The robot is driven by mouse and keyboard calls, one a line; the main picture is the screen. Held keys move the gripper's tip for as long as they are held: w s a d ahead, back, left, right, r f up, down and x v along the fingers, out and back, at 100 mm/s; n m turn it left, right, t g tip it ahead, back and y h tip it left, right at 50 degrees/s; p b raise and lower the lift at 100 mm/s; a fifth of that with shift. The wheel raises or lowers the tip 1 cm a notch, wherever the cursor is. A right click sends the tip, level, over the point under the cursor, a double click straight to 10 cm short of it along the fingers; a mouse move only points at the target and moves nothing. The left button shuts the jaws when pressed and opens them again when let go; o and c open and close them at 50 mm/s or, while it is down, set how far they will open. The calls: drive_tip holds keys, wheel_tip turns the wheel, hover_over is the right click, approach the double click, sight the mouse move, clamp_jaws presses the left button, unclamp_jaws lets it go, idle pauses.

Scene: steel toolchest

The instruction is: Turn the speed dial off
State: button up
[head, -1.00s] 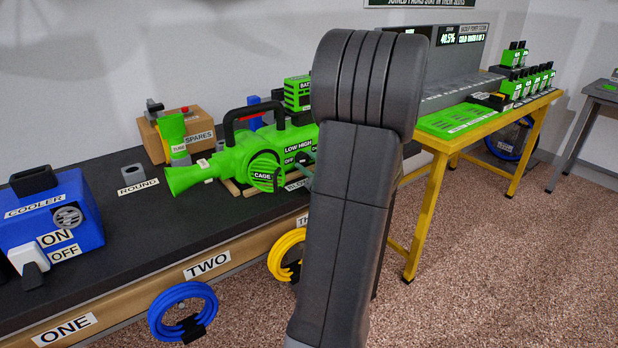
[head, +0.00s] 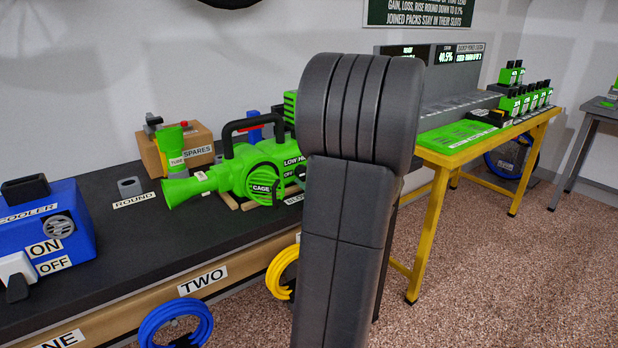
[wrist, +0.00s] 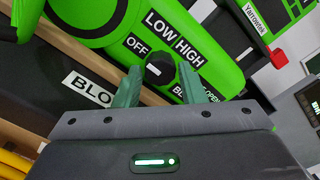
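The speed dial (wrist: 160,69) is a black knob with a white mark on the green blower (wrist: 210,28), seen in the wrist view. Labels OFF, LOW and HIGH stand around its upper side. The white mark lies on the dial's left part; its exact setting is hard to tell. My gripper (wrist: 161,78) has its two green fingers apart, one on each side of the dial; I see no clear contact. In the head view the blower (head: 225,177) lies on the dark bench, and my arm hides its right part, the dial and my gripper.
A blue cooler (head: 84,225) stands at the left of the bench (head: 130,255). A cardboard spares box (head: 200,140) is behind the blower. A yellow table (head: 430,220) with green packs (head: 525,100) stands at right. Blue (head: 165,318) and yellow (head: 278,268) coils hang at the bench front.

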drive_tip(key=shift+o, duration=1.2)
drive_tip(key=p+v, duration=0.1)
drive_tip(key=v, duration=1.3)
drive_tip(key=shift+w+r, duration=0.1)
drive_tip(key=b+x, duration=0.1)
drive_tip(key=x, duration=1.2)
drive_tip(key=shift+w+a, duration=0.3)
